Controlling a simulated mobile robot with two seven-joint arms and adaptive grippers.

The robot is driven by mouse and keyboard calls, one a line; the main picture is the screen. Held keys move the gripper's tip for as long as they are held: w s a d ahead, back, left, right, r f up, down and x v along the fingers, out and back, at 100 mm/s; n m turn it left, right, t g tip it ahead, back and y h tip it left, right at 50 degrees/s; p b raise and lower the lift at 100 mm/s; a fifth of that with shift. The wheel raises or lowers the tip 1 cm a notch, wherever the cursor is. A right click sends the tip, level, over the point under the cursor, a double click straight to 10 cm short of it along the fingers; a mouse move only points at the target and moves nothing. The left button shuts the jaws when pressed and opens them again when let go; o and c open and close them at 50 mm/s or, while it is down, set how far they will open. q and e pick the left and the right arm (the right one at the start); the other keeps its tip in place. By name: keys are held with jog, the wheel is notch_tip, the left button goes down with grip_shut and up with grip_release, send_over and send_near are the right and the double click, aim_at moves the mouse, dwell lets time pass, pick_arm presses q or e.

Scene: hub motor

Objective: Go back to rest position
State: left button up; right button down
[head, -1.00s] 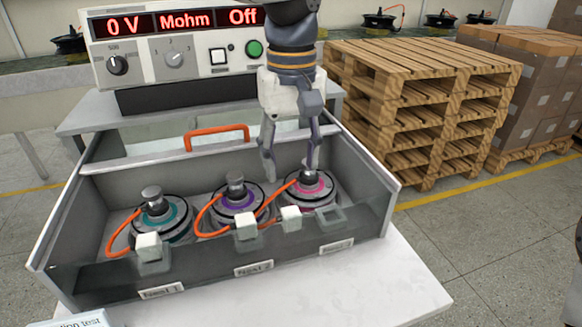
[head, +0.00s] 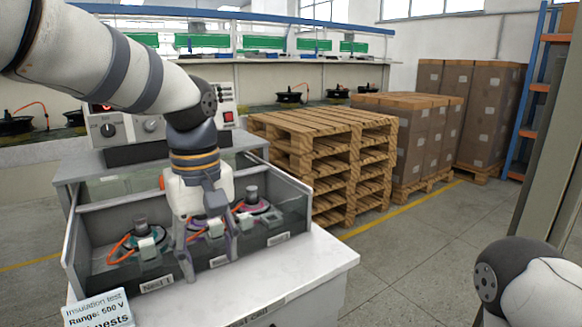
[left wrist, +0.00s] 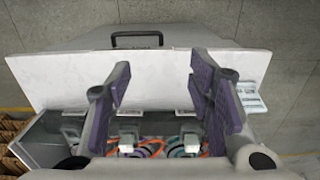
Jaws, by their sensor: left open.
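My left gripper (head: 210,262) is open and empty, in front of the nest box (head: 296,190) and over its front wall. It covers part of the middle motor. A hub motor with a teal ring (head: 140,245) sits in the left nest, and one with a pink ring (head: 254,207) sits in the right nest. In the left wrist view, the open purple-padded fingers (left wrist: 160,100) span the front wall and white table edge, with nothing between them. My right arm shows only as a link at the lower right; its gripper is out of view.
The tester (head: 110,130) stands behind the box, partly hidden by my left arm. A sign (head: 98,310) stands at the table's front left. The white tabletop (head: 315,262) is bare on the right. Wooden pallets (head: 320,160) and stacked cartons (head: 425,140) stand beyond the floor.

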pick_arm(q)
jog(key=s+a+f+m+g+h, duration=0.1)
jog(key=s+f, duration=0.3)
jog(key=f, duration=0.5)
jog(key=s+f+m, duration=0.1)
jog(key=s+f, duration=0.2)
jog(key=f, duration=0.6)
jog(key=s+a+f+m+g+h, duration=0.1)
jog(key=s+f, duration=0.3)
jog(key=f, duration=0.6)
jog(key=s+a+f+m, duration=0.1)
jog(key=s+a+f, duration=0.1)
jog(key=s, duration=0.6)
jog(key=s+a+f+m+y, duration=0.1)
jog(key=s+a+f, duration=0.1)
jog(key=s, duration=0.6)
jog(key=s+a+f+m+y, duration=0.1)
jog(key=s+a+f, duration=0.1)
jog(key=s, duration=0.6)
jog(key=shift+s+a+f, duration=0.15)
jog(key=shift+a+f, duration=0.15)
jog(key=shift+a, duration=0.6)
pick_arm(e)
jog(key=shift+w, duration=0.45)
